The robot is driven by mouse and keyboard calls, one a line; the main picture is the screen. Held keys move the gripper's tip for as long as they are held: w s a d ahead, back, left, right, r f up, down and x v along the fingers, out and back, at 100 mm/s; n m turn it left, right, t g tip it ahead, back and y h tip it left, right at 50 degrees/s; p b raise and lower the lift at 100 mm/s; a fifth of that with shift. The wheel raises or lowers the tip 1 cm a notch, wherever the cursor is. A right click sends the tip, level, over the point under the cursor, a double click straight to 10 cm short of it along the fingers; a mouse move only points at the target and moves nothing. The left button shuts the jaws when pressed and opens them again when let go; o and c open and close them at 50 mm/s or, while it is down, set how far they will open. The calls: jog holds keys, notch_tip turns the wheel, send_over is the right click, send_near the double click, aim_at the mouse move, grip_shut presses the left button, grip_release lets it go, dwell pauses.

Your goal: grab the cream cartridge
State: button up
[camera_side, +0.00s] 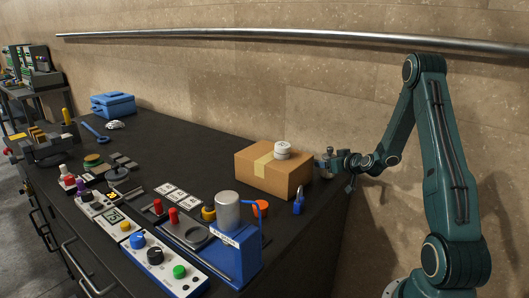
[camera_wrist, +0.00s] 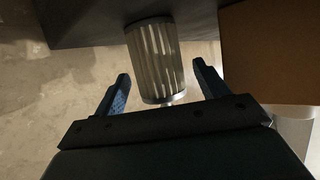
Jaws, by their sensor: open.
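The cream cartridge (camera_wrist: 155,60), a ribbed pale cylinder with a metal rim, shows in the wrist view between the two blue fingers of my gripper (camera_wrist: 161,72). A finger stands on each side with visible gaps, so the fingers look apart from it. My gripper is open and empty. In the side view my gripper (camera_side: 330,160) is at the table's right edge, just right of the cardboard box. The cartridge is not clear there, being small and partly hidden around the gripper.
The cardboard box (camera_side: 272,168) with a white round part (camera_side: 282,150) on top stands close by; its side also fills the wrist view's upper right (camera_wrist: 275,50). A blue padlock (camera_side: 299,203) and orange part (camera_side: 261,208) lie in front. The dark table (camera_side: 190,150) holds a blue press (camera_side: 232,255).

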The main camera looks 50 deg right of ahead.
aim_at(327, 154)
jog(key=shift+x, duration=1.5)
jog(key=c, duration=1.1)
jog(key=shift+r, duration=0.15)
notch_tip(327, 154, up, 20)
jog(key=shift+f, duration=0.1)
